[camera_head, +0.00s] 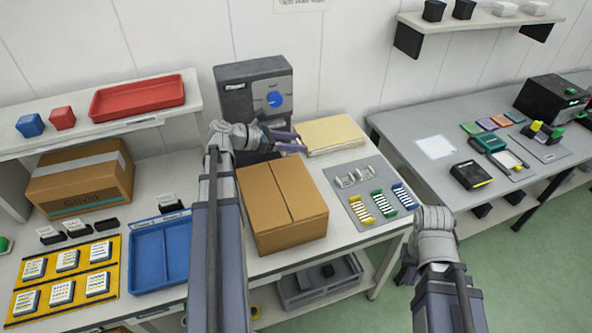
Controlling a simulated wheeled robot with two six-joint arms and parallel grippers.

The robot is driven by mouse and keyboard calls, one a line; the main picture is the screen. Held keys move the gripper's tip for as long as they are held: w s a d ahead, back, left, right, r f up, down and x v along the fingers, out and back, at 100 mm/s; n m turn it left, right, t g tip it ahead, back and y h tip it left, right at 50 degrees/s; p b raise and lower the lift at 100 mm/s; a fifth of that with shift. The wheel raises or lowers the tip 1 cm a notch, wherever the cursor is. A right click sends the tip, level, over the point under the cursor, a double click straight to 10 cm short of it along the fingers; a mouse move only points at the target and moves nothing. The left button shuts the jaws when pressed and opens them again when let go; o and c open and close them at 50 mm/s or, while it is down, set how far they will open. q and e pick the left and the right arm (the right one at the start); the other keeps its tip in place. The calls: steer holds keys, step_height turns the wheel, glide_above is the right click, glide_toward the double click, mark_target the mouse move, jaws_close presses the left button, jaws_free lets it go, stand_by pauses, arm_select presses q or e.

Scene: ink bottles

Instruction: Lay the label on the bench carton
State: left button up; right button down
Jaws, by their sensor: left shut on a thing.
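The bench carton (283,215) is a closed brown box with a centre seam on its top, standing on the middle bench. My left gripper (300,142) has purple fingers and is just behind the carton's far edge, in front of the grey machine. It is shut on a small pale piece, apparently the label, mostly hidden by the fingers. The label is apart from the carton top. My right arm comes in at the lower right, its wrist by the bench's right edge; its gripper fingers do not show.
A grey machine (255,88) with a blue round part stands behind the carton. A mat (350,190) with several small racks lies to its right, a blue tray (150,255) to its left. A taped carton (80,185) stands further left. The carton's top is clear.

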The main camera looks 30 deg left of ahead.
mark_target(295, 172)
arm_select(q)
steer(key=shift+f+b, duration=4.55)
steer(key=shift+f, duration=0.3)
steer(key=shift+f, duration=0.2)
steer(key=o, duration=1.3)
steer(key=shift+s+a+r, duration=0.1)
steer(key=shift+r, duration=0.3)
steer(key=p+v, duration=0.4)
steer(key=v, duration=0.6)
steer(key=shift+s+a+r, duration=0.1)
steer(key=shift+a+r, duration=0.05)
steer(key=shift+s+a+r+p, duration=0.1)
steer(key=shift+s+a+p, duration=0.2)
steer(key=shift+s, duration=0.15)
